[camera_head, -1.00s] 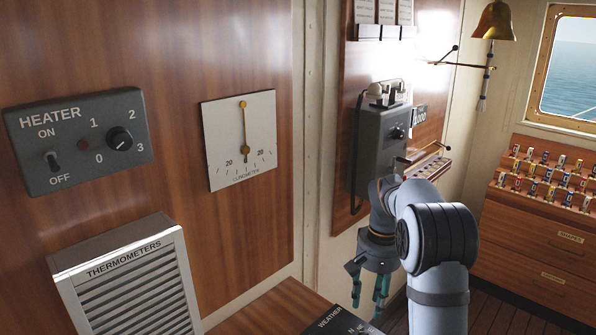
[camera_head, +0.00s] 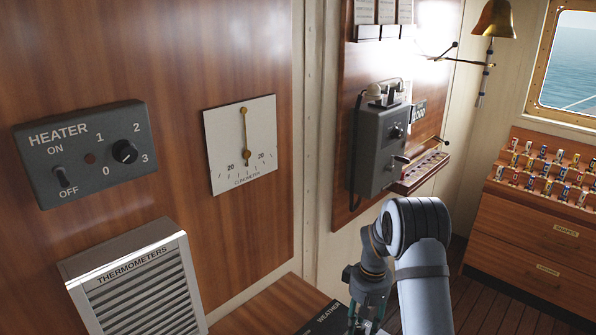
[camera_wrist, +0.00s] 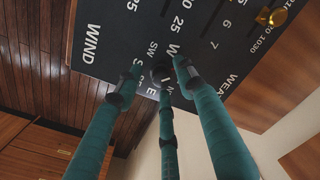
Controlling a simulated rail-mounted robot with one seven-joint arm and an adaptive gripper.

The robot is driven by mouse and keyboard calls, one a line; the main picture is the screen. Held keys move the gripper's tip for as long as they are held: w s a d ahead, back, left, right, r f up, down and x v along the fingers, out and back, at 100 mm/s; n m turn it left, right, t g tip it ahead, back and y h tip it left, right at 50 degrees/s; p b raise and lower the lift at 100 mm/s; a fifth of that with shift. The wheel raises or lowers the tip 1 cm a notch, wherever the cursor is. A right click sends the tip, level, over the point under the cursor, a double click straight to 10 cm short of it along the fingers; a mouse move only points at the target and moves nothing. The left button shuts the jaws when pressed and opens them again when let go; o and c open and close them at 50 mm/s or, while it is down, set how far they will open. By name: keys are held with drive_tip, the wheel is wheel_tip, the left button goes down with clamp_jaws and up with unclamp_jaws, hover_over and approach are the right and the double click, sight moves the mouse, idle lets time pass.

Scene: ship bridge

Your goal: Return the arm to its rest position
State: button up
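My gripper (camera_head: 365,320) hangs low in the head view, to the right of the dark weather board (camera_head: 326,322), with the lower part of its fingers cut off by the picture's bottom edge. In the wrist view its teal fingers (camera_wrist: 157,80) are spread apart with nothing held between them. The weather board (camera_wrist: 150,45), with its WIND and number scales, lies beyond the fingertips. I cannot tell the exact gap between them. My grey arm bends above the gripper.
The heater panel (camera_head: 85,152), clinometer (camera_head: 240,145) and thermometers box (camera_head: 140,285) are on the left wall. A grey telephone (camera_head: 383,140) and small shelf (camera_head: 420,172) stand out behind the arm. A bell (camera_head: 495,18) and flag drawers (camera_head: 530,230) are at right. Wooden floor (camera_head: 495,305) is clear.

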drive_tip(key=n+p, duration=0.1)
drive_tip(key=n, duration=0.1)
drive_tip(key=shift+w+r+n+p, duration=0.1)
drive_tip(key=shift+r+n+p, duration=0.25)
drive_tip(key=shift+n+p, duration=0.05)
wheel_tip(320, 180, up, 8)
drive_tip(key=shift+f+b, duration=0.2)
drive_tip(key=shift+b, duration=0.75)
drive_tip(key=shift+f, duration=0.15)
